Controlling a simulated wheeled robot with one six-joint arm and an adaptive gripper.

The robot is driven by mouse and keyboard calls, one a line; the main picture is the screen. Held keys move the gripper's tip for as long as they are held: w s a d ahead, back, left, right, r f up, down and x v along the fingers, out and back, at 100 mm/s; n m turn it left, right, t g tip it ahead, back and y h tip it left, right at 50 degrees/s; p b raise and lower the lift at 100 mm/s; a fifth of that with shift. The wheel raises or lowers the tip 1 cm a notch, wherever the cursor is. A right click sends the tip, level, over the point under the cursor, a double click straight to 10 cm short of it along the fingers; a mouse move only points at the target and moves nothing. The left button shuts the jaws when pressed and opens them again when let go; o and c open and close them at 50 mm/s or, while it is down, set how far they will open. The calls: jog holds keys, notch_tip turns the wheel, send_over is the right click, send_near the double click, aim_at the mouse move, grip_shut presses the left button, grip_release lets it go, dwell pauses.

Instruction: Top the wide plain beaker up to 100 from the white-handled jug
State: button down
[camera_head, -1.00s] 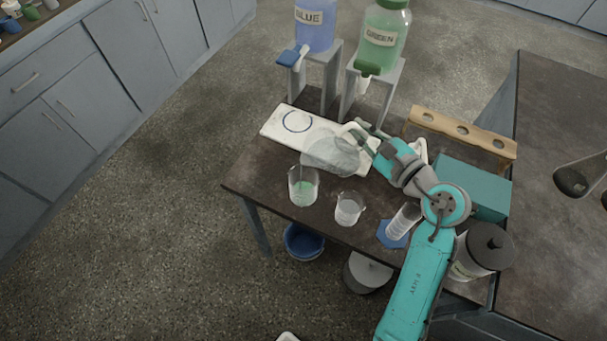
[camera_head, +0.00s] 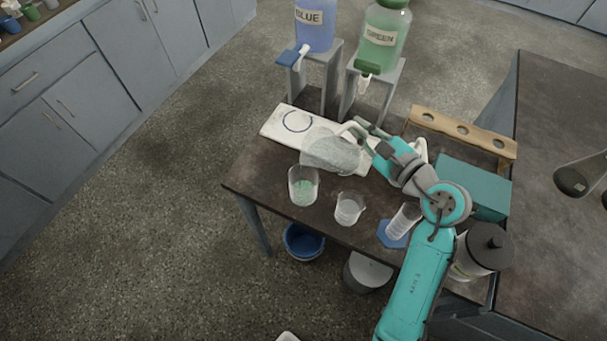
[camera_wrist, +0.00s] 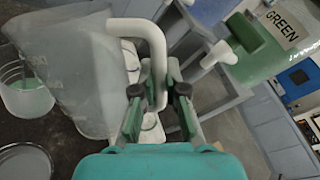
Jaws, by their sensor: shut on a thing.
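The white-handled jug (camera_head: 328,154) is a clear, greyish vessel, tilted with its mouth toward the left. My gripper (camera_head: 368,133) is shut on its white handle (camera_wrist: 155,45), and holds the jug above the table. A wide clear beaker (camera_head: 303,187) with pale green liquid in its lower part stands just below and left of the jug's lip. It also shows at the left edge of the wrist view (camera_wrist: 28,98), partly behind the jug. The beaker's marks are too small to read.
A smaller beaker (camera_head: 349,208) and a measuring cylinder on a blue foot (camera_head: 393,236) stand to the right. Behind are a white board (camera_head: 276,123), blue (camera_head: 315,28) and green (camera_head: 386,35) dispensers on stands, a wooden rack (camera_head: 463,131) and a teal box (camera_head: 473,186).

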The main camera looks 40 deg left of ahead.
jog(key=shift+s+a+r, duration=0.1)
jog(key=shift+s+r, duration=0.1)
jog(key=shift+r, duration=0.2)
dwell(1.1)
